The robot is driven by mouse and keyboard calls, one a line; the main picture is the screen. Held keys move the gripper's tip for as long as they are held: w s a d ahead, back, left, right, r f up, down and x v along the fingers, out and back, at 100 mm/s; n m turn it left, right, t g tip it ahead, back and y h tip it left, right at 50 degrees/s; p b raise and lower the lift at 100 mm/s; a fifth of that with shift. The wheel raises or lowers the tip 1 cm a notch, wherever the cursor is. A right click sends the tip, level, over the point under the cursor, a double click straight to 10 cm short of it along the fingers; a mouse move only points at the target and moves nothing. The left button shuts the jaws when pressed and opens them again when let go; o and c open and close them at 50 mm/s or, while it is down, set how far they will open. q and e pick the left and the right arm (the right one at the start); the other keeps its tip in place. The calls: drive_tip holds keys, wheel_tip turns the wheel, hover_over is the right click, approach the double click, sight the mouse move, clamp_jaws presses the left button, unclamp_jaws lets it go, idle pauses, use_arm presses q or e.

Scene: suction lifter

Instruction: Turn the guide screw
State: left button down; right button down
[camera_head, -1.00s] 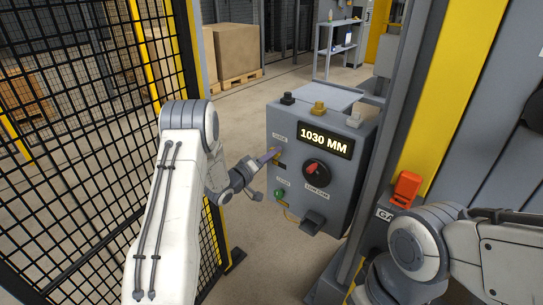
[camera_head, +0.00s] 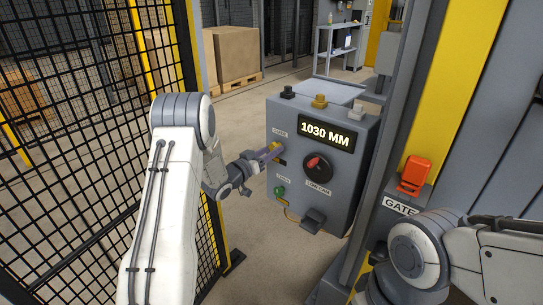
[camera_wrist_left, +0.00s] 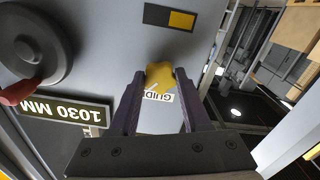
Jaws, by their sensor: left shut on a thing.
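The guide screw is a small yellow knob (camera_wrist_left: 160,76) on the face of a grey control box, by the GUIDE label (camera_wrist_left: 158,97) in the left wrist view. My left gripper (camera_head: 274,149) reaches the left side of the box face in the head view. Its two dark purple fingers (camera_wrist_left: 158,80) are shut on the yellow knob, one on each side. In the head view the fingers mostly hide the knob. The box display (camera_head: 326,134) reads 1030 MM. My right gripper is outside the frames; only its arm shows at the lower right.
A black dial with a red pointer (camera_head: 318,167) sits below the display. A green knob (camera_head: 280,191) is low on the box face. A grey post stands right of the box, with an orange gate device (camera_head: 413,175). Black mesh fencing (camera_head: 80,130) is on the left.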

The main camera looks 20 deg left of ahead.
use_arm(q)
drive_tip(key=shift+d+f+m+b, duration=0.1)
drive_tip(key=shift+f+m+b, duration=0.05)
drive_tip(key=shift+m+b, duration=10.75)
drive_tip(key=shift+c, duration=1.8)
unclamp_jaws()
drive_tip(key=shift+s, duration=0.15)
